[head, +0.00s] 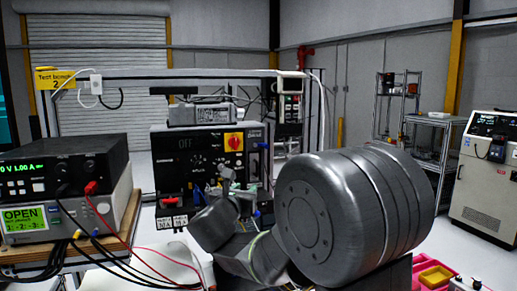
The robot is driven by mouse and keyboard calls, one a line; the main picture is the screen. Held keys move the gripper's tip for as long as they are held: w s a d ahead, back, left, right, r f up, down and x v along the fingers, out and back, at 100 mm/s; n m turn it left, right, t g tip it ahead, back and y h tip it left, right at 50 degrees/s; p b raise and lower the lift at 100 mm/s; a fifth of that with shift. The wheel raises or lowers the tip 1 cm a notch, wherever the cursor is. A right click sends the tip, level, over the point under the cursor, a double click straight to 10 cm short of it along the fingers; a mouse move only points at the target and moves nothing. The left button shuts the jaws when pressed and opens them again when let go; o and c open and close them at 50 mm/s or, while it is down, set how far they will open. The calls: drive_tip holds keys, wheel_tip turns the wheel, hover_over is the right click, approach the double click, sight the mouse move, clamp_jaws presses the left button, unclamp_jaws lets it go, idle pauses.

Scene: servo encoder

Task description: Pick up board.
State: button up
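I cannot make out a board in the head view. Large grey rounded parts, which look like my own arm, fill the lower middle and right and cover much of the bench there. No fingers of my gripper can be made out. Small light, blue and green parts (236,190) show just above the grey parts, too small and cluttered to identify.
A black panel unit (176,160) with a red-yellow switch (234,142) stands on the bench. Stacked instruments (62,192) with red and black cables are at left. Pink and yellow bins (436,277) sit at lower right. A wire rack (398,100) and a cabinet (484,185) stand behind.

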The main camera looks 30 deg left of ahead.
drive_tip(key=p, duration=0.2)
approach(257, 170)
drive_tip(key=x, duration=0.3)
drive_tip(key=shift+s+f, duration=0.1)
drive_tip(key=p+x, duration=0.3)
drive_tip(key=x, duration=0.1)
drive_tip(key=shift+w, duration=0.35)
drive_tip(key=shift+w+a, duration=0.2)
drive_tip(key=shift+w, duration=0.15)
clamp_jaws()
